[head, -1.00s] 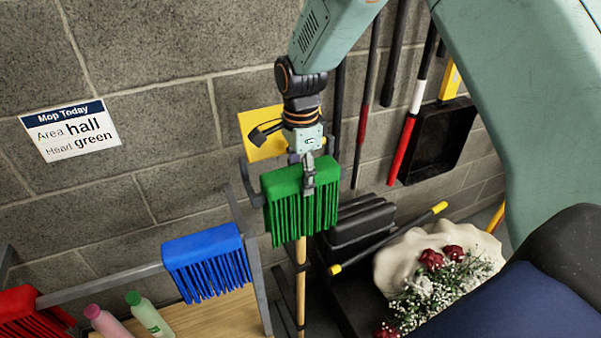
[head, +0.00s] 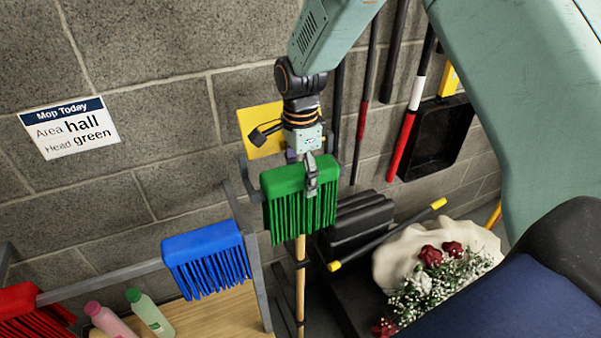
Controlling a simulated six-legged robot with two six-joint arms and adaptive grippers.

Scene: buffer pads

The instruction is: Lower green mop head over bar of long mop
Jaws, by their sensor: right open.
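The green mop head (head: 301,205) hangs upright in the middle of the head view, its strings pointing down. The wooden handle of the long mop (head: 300,285) runs down from beneath it; its bar is hidden by the green head. My right gripper (head: 311,178) comes down from above, with its fingers at the top front of the green head. It is open; whether a finger touches the head I cannot tell. My left gripper is not in view.
A blue mop head (head: 205,256) and a red mop head (head: 30,310) hang on a grey rail to the left. Two bottles (head: 150,314) stand on a wooden shelf. A wall sign (head: 68,128) reads "Head green".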

